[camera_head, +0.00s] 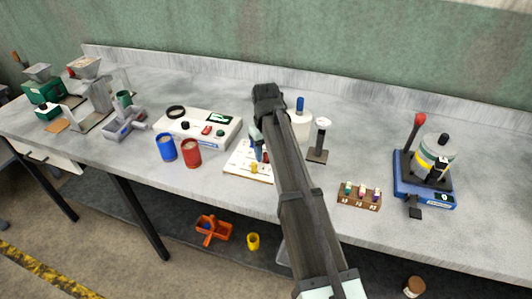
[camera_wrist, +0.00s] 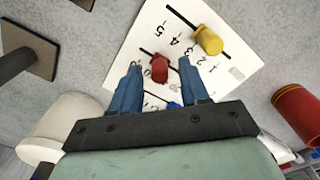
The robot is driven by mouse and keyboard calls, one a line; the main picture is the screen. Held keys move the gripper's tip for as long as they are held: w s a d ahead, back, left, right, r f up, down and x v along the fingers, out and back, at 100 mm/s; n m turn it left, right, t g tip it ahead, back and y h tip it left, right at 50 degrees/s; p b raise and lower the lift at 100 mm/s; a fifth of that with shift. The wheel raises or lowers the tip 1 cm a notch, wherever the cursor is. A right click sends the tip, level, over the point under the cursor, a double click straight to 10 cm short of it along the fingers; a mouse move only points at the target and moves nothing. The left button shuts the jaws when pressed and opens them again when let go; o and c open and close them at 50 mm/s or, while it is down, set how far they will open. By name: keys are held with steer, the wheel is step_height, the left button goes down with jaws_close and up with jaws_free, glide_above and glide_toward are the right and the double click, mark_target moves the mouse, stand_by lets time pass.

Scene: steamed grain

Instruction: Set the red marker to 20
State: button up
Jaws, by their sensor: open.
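A white board (camera_head: 237,166) with slots and printed numbers lies on the bench; the wrist view shows part of it (camera_wrist: 150,28). The red marker (camera_wrist: 159,68) stands on a black slot line in the middle of the board. The yellow marker (camera_wrist: 209,40) is on another slot, and also shows in the head view (camera_head: 254,168). A blue marker (camera_wrist: 173,105) is partly hidden by my gripper. My gripper (camera_wrist: 160,64) is open, its two blue fingers apart on either side of the red marker's near end. I cannot tell which number the red marker is at.
A red cup (camera_head: 191,153) and blue cup (camera_head: 165,148) stand left of the board. A white device (camera_head: 200,128) is behind them. A white cylinder (camera_head: 302,127) and a small stand (camera_head: 317,155) are right of it. A wooden rack (camera_head: 359,203) lies farther right.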

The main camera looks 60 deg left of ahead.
steer(key=shift+f, duration=0.4)
jaws_close()
stand_by(0.5)
